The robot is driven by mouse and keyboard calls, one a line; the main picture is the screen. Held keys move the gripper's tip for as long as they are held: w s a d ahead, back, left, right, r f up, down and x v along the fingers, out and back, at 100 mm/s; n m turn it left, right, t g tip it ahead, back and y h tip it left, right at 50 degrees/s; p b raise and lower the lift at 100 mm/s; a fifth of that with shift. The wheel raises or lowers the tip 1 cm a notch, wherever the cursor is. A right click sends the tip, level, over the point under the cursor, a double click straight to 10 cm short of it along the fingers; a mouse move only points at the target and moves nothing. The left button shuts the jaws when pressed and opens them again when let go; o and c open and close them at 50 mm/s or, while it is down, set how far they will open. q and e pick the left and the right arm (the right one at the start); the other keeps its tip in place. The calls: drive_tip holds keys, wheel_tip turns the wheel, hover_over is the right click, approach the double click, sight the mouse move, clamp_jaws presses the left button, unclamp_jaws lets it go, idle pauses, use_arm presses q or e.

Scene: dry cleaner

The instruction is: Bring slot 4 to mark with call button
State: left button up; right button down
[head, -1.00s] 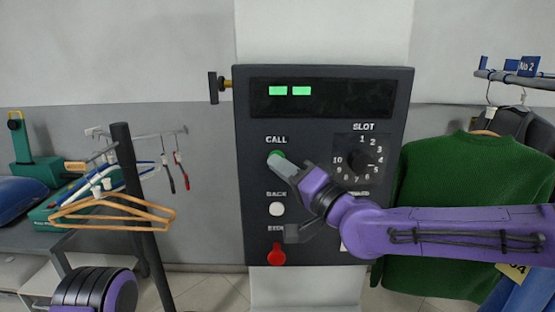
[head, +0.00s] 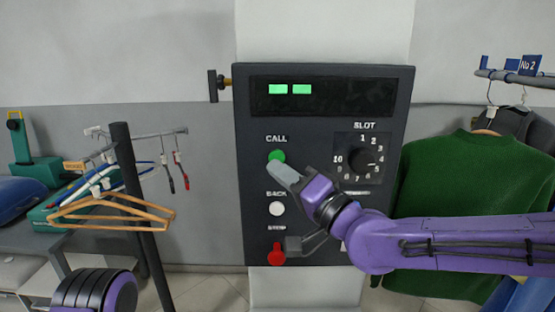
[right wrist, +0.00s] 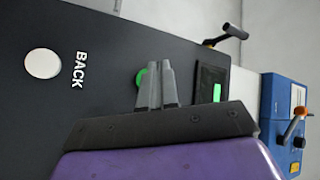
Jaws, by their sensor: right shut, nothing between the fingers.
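A dark control panel (head: 320,225) stands straight ahead. Its green CALL button (head: 276,156) shows just above my right gripper (head: 274,168). The right gripper is shut and empty, with its fingertips just below the button in the head view. In the right wrist view the button (right wrist: 140,77) shows partly behind the shut fingers (right wrist: 158,64); I cannot tell whether they touch it. The SLOT dial (head: 363,158) is a black knob inside a ring of numbers; its exact setting is unclear. The display (head: 320,97) shows two green blocks. My left gripper is out of view.
A white BACK button (head: 277,209) and a red STOP knob (head: 276,256) sit lower on the panel. A green sweater (head: 450,180) hangs at right under a rail with a "No 2" tag (head: 529,65). Wooden hangers (head: 110,213) hang at left by a dark post (head: 140,200).

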drive_tip(key=s, duration=0.3)
drive_tip(key=shift+s, duration=0.35)
